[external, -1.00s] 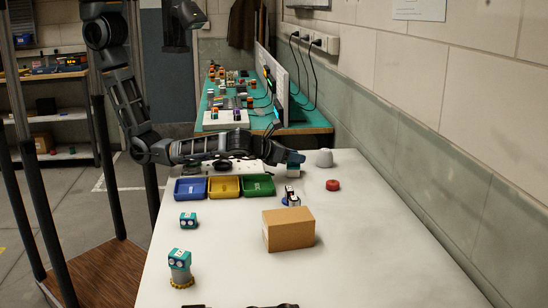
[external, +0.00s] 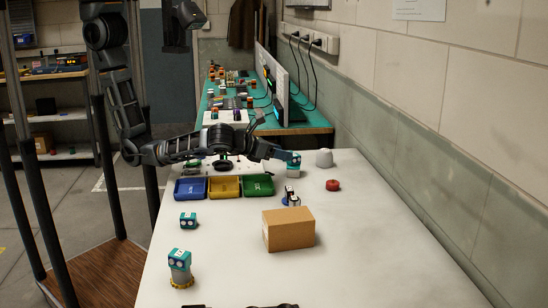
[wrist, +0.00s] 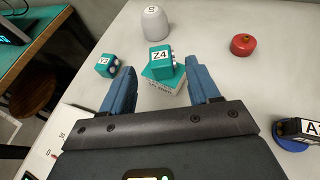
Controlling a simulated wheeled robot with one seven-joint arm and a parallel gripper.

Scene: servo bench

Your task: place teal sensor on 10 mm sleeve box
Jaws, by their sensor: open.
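A teal sensor marked Z4 (wrist: 160,58) rests on top of a small white and teal box (wrist: 166,84) in the wrist view; the box's label is too small to read surely. In the external view the sensor (external: 293,159) sits upright on the box (external: 292,172), behind the cardboard box. My gripper (wrist: 160,78) is open, its two blue fingers apart on either side of the box's near part, with nothing held. In the external view my gripper (external: 277,154) is just left of the sensor.
Another teal sensor (wrist: 107,65) lies to the left, a white cup (wrist: 155,22) beyond, and a red object (wrist: 243,44) to the right. A cardboard box (external: 288,230), colored bins (external: 224,187) and more teal sensors (external: 188,219) stand nearer the external camera.

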